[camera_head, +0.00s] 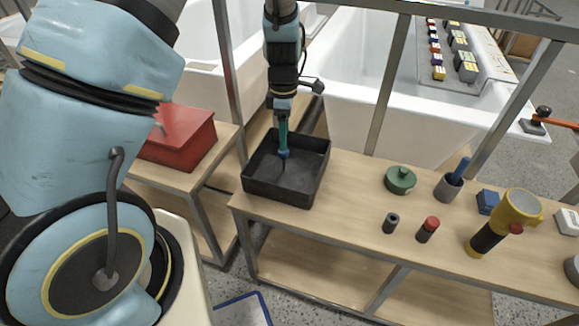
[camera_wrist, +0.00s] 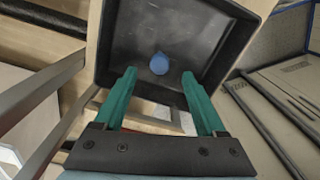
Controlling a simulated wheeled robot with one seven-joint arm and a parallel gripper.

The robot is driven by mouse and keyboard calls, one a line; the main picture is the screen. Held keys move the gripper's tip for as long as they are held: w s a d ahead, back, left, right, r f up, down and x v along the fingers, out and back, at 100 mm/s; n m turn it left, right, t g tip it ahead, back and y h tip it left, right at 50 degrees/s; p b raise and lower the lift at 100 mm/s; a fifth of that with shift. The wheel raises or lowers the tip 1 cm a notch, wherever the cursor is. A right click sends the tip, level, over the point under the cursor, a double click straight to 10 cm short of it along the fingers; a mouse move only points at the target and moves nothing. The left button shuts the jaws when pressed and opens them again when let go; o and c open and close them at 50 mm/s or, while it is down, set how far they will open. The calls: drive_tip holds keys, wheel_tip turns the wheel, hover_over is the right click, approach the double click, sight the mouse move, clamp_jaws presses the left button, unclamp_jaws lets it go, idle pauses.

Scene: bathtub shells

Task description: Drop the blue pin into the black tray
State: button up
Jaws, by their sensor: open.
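The black tray (camera_head: 262,187) sits at the left end of the wooden bench. My gripper (camera_head: 284,143) points down over it with teal fingers. In the wrist view my gripper (camera_wrist: 159,74) has its fingers spread apart. The blue pin (camera_head: 284,155) shows just below the fingertips, inside the tray's outline. In the wrist view the pin (camera_wrist: 159,63) is seen end-on as a round blue head against the tray floor (camera_wrist: 200,38), apart from both fingers. I cannot tell whether its lower end touches the tray floor.
A green lidded pot (camera_head: 400,180), a grey cup (camera_head: 448,188) holding a blue stick, a dark cylinder (camera_head: 391,222), a red-topped cylinder (camera_head: 428,229) and a yellow mug (camera_head: 520,207) stand right of the tray. A red box (camera_head: 180,138) is at left. Metal posts rise behind the bench.

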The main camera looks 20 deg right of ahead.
wheel_tip(320, 180, up, 11)
drive_tip(key=b, duration=0.1)
drive_tip(key=shift+f, duration=0.15)
idle(0.4)
